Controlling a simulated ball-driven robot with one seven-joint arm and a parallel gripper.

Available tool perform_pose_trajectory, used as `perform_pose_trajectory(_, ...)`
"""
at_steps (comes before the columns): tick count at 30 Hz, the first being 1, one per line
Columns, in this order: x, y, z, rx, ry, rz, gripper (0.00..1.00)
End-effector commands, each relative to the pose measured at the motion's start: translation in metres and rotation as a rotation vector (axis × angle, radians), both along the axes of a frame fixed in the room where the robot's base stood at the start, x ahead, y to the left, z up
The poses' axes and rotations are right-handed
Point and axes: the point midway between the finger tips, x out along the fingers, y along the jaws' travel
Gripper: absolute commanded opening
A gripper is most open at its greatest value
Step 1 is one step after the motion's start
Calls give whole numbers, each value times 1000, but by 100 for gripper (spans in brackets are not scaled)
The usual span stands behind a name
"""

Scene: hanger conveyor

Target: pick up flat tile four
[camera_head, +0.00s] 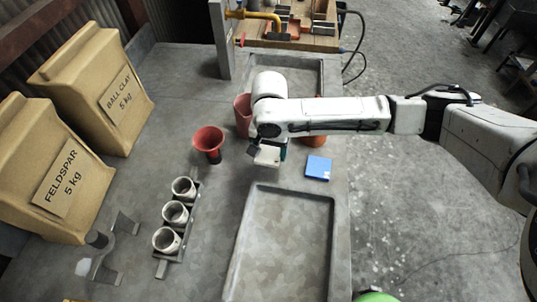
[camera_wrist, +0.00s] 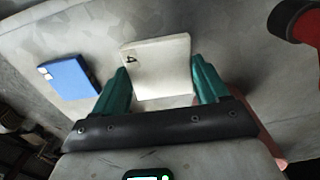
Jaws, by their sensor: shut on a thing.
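The pale tile marked with a 4 (camera_wrist: 158,62) is between the two green fingers of my gripper (camera_wrist: 160,68) in the wrist view. My gripper is shut on its sides, and the tile's near edge is between the fingers. In the head view my gripper (camera_head: 272,151) points down over the table, with the pale tile (camera_head: 266,157) showing below it. I cannot tell whether the tile is clear of the table.
A blue tile (camera_head: 318,167) lies just right of my gripper. A red funnel-shaped cup (camera_head: 208,143) stands to the left. A rack with three cups (camera_head: 174,215), a shallow grey tray (camera_head: 247,250) and clay bags (camera_head: 95,85) are around. Bare table lies between them.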

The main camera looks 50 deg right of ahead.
Motion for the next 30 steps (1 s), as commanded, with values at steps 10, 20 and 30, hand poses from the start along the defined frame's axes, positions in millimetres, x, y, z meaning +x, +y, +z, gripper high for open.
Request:
perform_pose_trajectory(10,-62,-37,65,1,0,-6,39)
perform_pose_trajectory(20,-110,-65,90,0,1,-4,39)
perform_pose_trajectory(30,-120,-71,95,0,1,-1,39)
